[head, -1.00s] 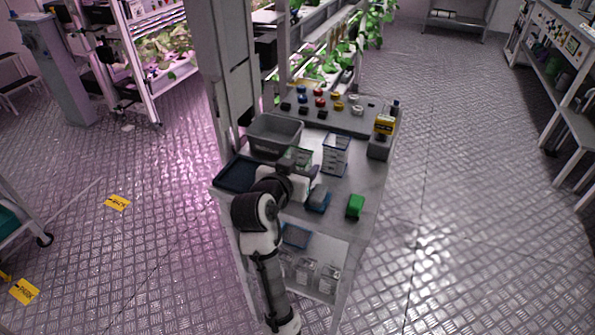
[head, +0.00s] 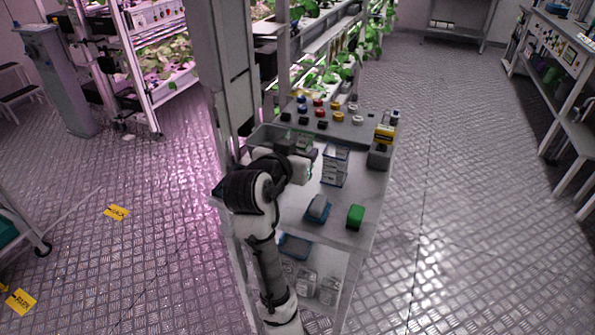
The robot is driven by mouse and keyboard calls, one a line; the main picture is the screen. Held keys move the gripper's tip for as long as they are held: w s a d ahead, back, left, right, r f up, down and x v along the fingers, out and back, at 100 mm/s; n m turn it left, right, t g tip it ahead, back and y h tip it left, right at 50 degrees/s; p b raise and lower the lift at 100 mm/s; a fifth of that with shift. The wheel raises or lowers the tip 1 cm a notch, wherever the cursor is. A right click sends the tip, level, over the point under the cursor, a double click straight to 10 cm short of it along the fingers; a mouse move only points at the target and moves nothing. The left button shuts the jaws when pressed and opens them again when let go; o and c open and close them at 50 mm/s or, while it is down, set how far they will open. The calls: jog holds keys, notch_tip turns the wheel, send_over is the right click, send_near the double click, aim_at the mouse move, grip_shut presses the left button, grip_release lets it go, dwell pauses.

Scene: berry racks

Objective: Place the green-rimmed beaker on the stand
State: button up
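The green-rimmed beaker (head: 309,149) shows only in part behind my gripper, near the grey bin at the back left of the cart top. My gripper (head: 297,160) is right at the beaker; its fingers are hidden by the wrist, so I cannot see their grip. A clear beaker with a blue rim (head: 335,166) stands upright to the right. I cannot tell for certain which thing is the stand. A grey-topped block with a blue base (head: 317,209) and a green block (head: 355,216) sit near the front of the cart top.
The grey bin (head: 262,134) is partly covered by my arm. A panel with several coloured knobs (head: 345,124) lies along the back. A yellow-topped device (head: 382,140) stands at the back right. The cart top (head: 342,197) is bare between the blue-rimmed beaker and the front blocks.

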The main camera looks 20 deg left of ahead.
notch_tip(320, 180, up, 13)
jog(key=shift+f, duration=0.2)
